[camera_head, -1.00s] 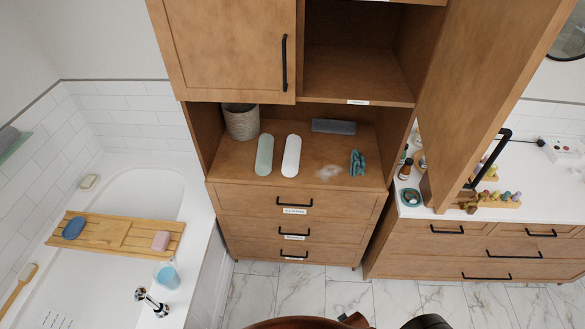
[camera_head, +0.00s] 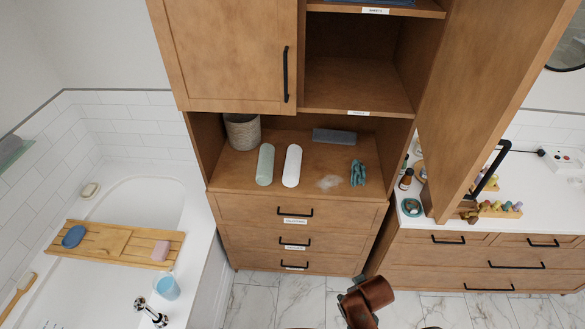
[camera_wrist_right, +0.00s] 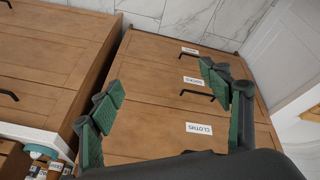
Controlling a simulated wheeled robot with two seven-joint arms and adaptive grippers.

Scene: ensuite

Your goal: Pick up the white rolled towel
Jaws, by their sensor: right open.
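The white rolled towel (camera_head: 291,166) lies on the open shelf of the wooden cabinet in the head view, lengthwise from front to back. A pale green rolled towel (camera_head: 265,165) lies close beside it on the left. My right gripper (camera_wrist_right: 165,112) shows in the right wrist view, its green-padded fingers wide apart with nothing between them. Behind the fingers are the cabinet's drawer fronts (camera_wrist_right: 150,75). The white towel does not show in the wrist view. My left gripper is not in view.
On the same shelf (camera_head: 230,178) are a grey basket (camera_head: 243,132), a grey folded cloth (camera_head: 334,136), a pale fluffy patch (camera_head: 329,182) and a teal item (camera_head: 358,173). An open wooden door (camera_head: 480,100) projects at the right. A bathtub (camera_head: 125,205) is at the left.

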